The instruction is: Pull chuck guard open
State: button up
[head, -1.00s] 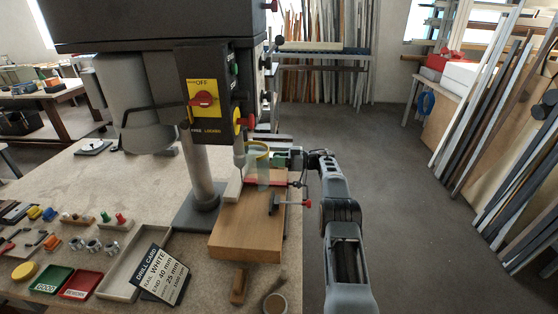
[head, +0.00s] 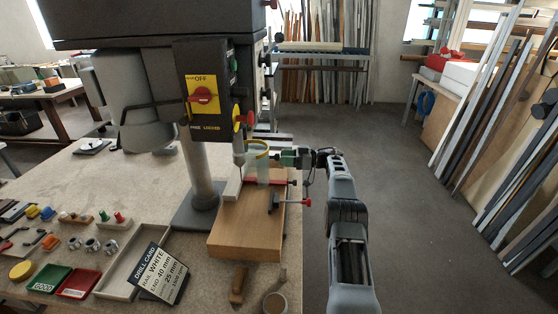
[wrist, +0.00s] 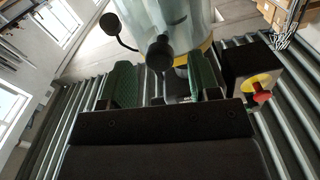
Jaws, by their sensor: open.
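The chuck guard is a clear plastic shield with a yellow rim (head: 262,156), beside the drill chuck (head: 238,150) on its right. The chuck and bit show uncovered from the head. The guard's clear wall (wrist: 178,22) fills the top middle of the wrist view, with a black knob (wrist: 160,52) on it. My gripper (head: 287,158) is right of the guard, close to it. In the wrist view my gripper (wrist: 163,82) is open, its green pads apart on either side of the knob's line. Whether a pad touches the knob cannot be told.
A wooden board (head: 245,230) lies under the drill, with a red-handled clamp (head: 285,200) at its right. The switch box (head: 205,95) and column (head: 200,175) stand left. A tray (head: 120,270) and drill card (head: 158,275) lie front left. Floor at right is clear.

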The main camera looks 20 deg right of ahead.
jog(key=shift+b+v, duration=0.4)
jog(key=shift+v, duration=1.75)
